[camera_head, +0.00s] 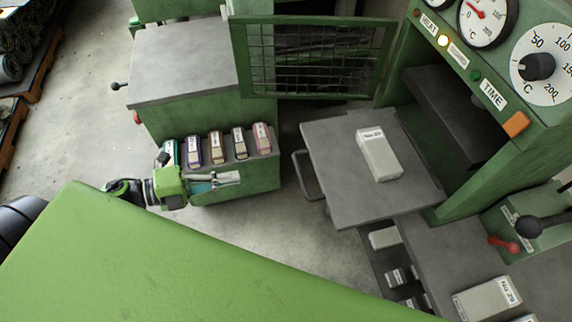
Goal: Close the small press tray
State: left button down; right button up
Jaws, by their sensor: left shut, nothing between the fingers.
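The small press tray (335,195) is a grey plate that sticks out from the green press (470,180) at the right. A dark loop handle (306,176) is on its left edge. A pale labelled block (378,155) lies on the tray. My left gripper (236,178) is to the left of the handle, apart from it, in front of the row of coloured blocks. Its fingers are shut and empty, pointing right. My right gripper is not in view.
Several coloured blocks (215,147) stand on the green cabinet's ledge behind the gripper. A mesh door (318,60) hangs open behind the tray. Bare floor shows between gripper and handle.

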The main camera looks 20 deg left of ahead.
aim_at(363, 155)
pick_arm(q)
jog(key=shift+m+g+h, duration=0.3)
jog(key=shift+m+g, duration=0.1)
jog(key=shift+m, duration=0.3)
jog(key=p+x, duration=0.1)
jog(key=x, duration=0.3)
jog(key=r+p+x, duration=0.1)
jog(key=x, duration=0.3)
jog(key=s+d+r+p+x, duration=0.1)
jog(key=p+x, duration=0.1)
jog(key=x, duration=0.2)
jog(key=shift+w+d+f, duration=0.1)
jog(key=shift+w+d, duration=0.05)
jog(key=shift+d, duration=0.25)
jog(key=shift+w+d+f, duration=0.35)
jog(key=shift+d, duration=0.2)
jog(key=r+x, duration=0.1)
jog(key=x, duration=0.6)
jog(key=r+x, duration=0.2)
jog(key=x, duration=0.5)
jog(key=d+r+b+x, duration=0.1)
jog(key=x, duration=0.7)
jog(key=shift+w+r, duration=0.2)
jog(key=shift+r, duration=0.25)
